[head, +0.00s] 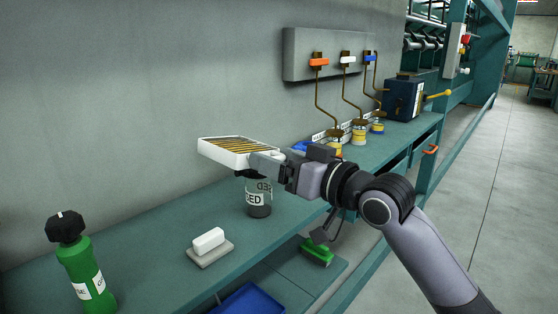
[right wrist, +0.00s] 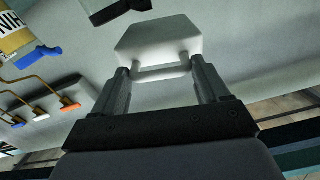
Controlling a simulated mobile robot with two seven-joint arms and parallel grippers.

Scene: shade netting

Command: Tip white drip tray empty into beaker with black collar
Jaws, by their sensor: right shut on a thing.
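The white drip tray (head: 222,158) is in the air above the bench in the head view. Its ribbed top shows yellow-brown between the bars, and it looks close to level. My right gripper (head: 278,159) is shut on its right end; the right wrist view shows the white handle (right wrist: 158,48) between the fingers. A clear beaker (head: 258,198) with a white label and dark lower part stands upright on the bench, below the tray's right end. My left gripper is not in view.
A green bottle (head: 82,272) with a black cap stands at front left. A white block on a grey pad (head: 210,246) lies on the bench (head: 150,232). A green brush (head: 317,251) and blue bin (head: 248,300) are lower down. Taps with tins (head: 359,134) stand behind my gripper.

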